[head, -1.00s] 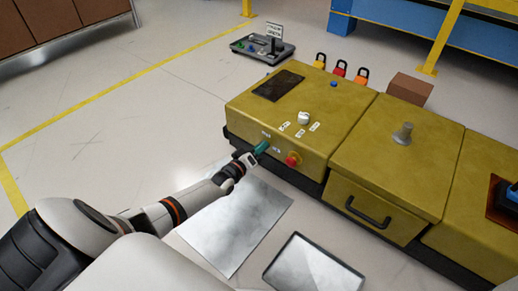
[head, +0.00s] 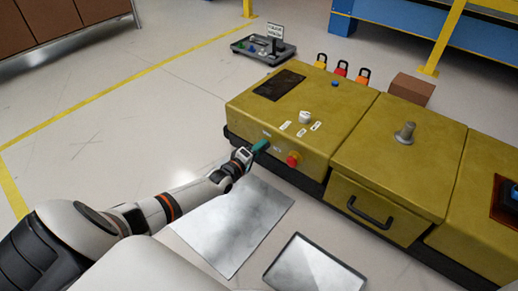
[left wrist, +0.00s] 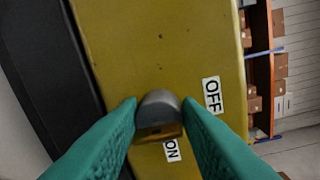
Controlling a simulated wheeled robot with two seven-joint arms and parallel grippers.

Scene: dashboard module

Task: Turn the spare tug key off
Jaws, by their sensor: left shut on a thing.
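The key (left wrist: 159,112) is a grey rounded knob with a brownish lower face, on the yellow front panel of the dashboard module (head: 300,115). An OFF label (left wrist: 212,96) is to its right and an ON label (left wrist: 172,150) is below it in the left wrist view. My left gripper (head: 260,146) reaches the front panel in the head view, left of the red button. Its teal fingers (left wrist: 160,118) are shut on the key, one on each side. In the head view the gripper hides the key. My right gripper is not in view.
A red button (head: 293,159) is right of my left gripper. A white knob (head: 305,117) and a grey post (head: 404,132) stand on top, and a drawer handle (head: 369,211) juts out. Metal sheets (head: 235,225) lie on the floor. Several padlocks (head: 342,69) stand behind.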

